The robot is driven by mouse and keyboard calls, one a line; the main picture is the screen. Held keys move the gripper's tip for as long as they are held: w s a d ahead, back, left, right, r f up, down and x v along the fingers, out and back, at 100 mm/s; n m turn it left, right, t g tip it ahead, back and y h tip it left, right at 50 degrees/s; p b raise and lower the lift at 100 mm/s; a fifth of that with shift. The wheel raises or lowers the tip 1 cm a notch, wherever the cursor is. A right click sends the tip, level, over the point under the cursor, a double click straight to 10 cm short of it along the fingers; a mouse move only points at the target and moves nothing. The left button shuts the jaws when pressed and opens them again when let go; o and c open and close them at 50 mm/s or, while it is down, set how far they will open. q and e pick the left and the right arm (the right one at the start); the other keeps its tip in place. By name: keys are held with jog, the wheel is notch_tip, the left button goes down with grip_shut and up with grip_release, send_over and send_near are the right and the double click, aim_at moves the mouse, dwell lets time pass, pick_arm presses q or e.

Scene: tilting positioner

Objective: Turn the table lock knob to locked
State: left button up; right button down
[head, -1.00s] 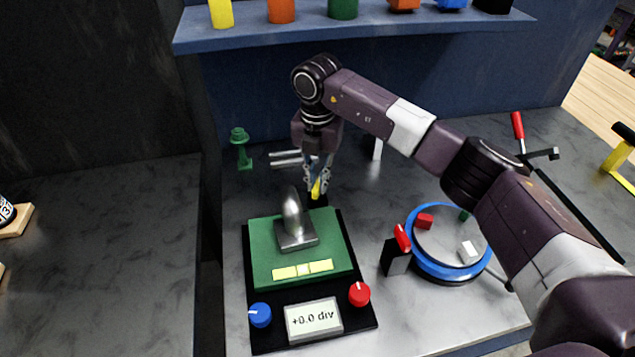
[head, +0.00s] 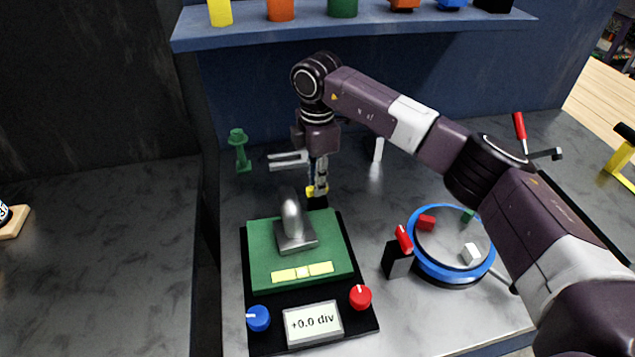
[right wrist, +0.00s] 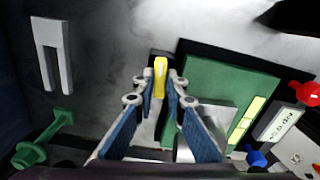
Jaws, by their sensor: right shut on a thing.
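The tilting positioner has a green table (head: 265,235) on a black base, with a grey metal post on top. A yellow knob (head: 317,191) stands on a small black block behind the table; it looks like the lock knob. My right gripper (head: 318,186) points down at it and is shut on it. In the right wrist view the yellow knob (right wrist: 160,77) sits between the two fingertips (right wrist: 159,90). Any lock marking cannot be seen. My left gripper is not in view.
The base's front carries a blue knob (head: 258,318), a red knob (head: 360,297) and a display (head: 313,322) reading "+0.0 div". A blue-rimmed turntable (head: 449,268) stands at right.

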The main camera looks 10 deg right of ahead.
jog(key=shift+r+m, duration=0.1)
jog(key=shift+m, duration=0.8)
jog(key=c, duration=2)
grip_release()
jog(key=shift+o, duration=0.2)
notch_tip(320, 180, up, 12)
jog(key=shift+s, duration=0.1)
